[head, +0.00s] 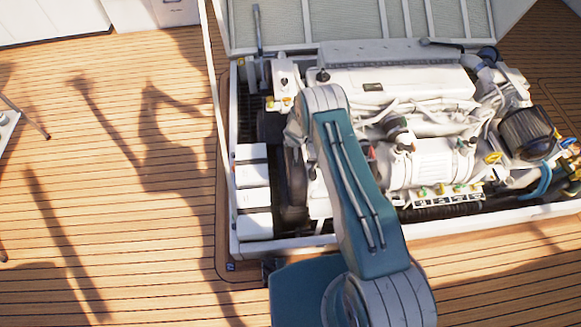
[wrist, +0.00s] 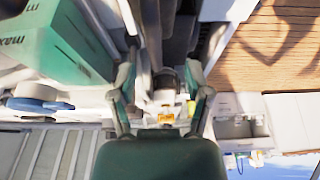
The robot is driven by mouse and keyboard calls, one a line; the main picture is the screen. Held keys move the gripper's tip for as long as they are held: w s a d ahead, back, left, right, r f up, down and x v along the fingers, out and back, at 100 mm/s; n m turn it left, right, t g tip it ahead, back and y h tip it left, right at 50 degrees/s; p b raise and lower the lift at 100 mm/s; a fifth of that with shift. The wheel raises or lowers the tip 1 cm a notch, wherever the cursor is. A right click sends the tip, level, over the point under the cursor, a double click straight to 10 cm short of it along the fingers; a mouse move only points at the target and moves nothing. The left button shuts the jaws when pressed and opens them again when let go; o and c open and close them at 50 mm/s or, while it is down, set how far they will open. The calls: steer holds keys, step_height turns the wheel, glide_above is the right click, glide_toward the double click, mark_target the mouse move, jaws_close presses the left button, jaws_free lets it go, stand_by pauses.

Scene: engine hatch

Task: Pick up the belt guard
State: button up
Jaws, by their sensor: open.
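A dark, curved upright piece (head: 291,188) at the left end of the engine looks like the belt guard, but I cannot be sure. My arm covers part of that end in the head view. My gripper (wrist: 160,80) shows in the wrist view with its two fingers spread apart and nothing clearly held between them. In the head view my gripper is hidden behind my arm. In the wrist view a narrow grey and dark part of the engine bay lies beyond the gap between the fingers; I cannot tell whether it is the guard.
The white engine (head: 430,160) fills the hatch beside my arm. White boxes (head: 252,197) stand along its left inside wall. The raised hatch lid (head: 270,25) is at the back. The wooden deck (head: 110,190) to the left is mostly clear.

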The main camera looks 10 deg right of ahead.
steer(key=shift+d+x, duration=0.2)
steer(key=shift+x, duration=0.85)
steer(key=shift+d+x, duration=0.15)
steer(key=shift+x, duration=0.9)
steer(key=shift+w+f, duration=0.25)
steer(key=shift+f, duration=0.35)
jaws_close()
